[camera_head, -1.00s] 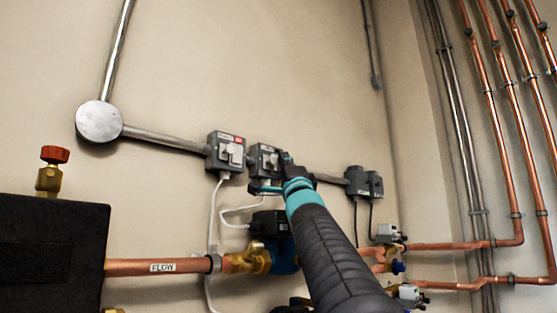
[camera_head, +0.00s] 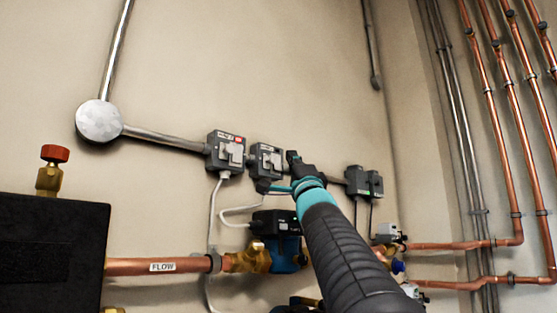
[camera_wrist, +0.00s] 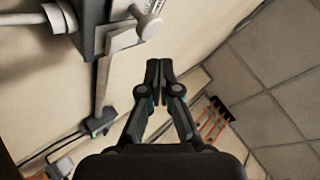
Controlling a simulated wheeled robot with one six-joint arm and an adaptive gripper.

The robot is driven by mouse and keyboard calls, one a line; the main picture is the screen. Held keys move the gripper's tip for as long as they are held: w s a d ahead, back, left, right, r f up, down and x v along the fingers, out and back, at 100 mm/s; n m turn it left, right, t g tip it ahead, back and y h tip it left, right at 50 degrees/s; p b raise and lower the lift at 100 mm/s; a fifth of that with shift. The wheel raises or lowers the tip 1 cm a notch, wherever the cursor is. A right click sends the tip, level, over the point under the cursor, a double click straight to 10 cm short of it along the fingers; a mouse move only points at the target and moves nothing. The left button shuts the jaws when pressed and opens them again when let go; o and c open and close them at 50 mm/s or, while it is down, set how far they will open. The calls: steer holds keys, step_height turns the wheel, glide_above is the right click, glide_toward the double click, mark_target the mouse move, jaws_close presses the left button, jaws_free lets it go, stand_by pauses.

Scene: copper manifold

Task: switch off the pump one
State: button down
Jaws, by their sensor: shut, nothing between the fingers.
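Two grey switch boxes with light rotary handles are on the wall in the head view. The left box (camera_head: 226,152) has a small red mark. The right box (camera_head: 266,160) stands beside it; their labels are too small to read, so I cannot tell which is pump one's. My gripper (camera_head: 291,157) is just right of the right box, apart from its handle. In the wrist view my gripper (camera_wrist: 159,66) is shut and empty. A box with a pale switch handle (camera_wrist: 148,24) is at its upper left there, beside the fingertips and not gripped.
A blue pump (camera_head: 286,255) sits below on the copper flow pipe (camera_head: 140,267). Two small dark boxes (camera_head: 364,181) are to the right on the same conduit. A red-knobbed valve (camera_head: 54,156) stands left.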

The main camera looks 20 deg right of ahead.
steer(key=shift+s+d+f, duration=0.1)
steer(key=shift+s+d, duration=0.1)
steer(key=shift+s, duration=0.4)
steer(key=shift+s+d+f, duration=0.1)
steer(key=shift+s+d, duration=0.1)
steer(key=shift+s, duration=0.35)
steer(key=shift+s+d+f, duration=0.1)
steer(key=shift+s+d, duration=0.1)
steer(key=shift+s, duration=0.4)
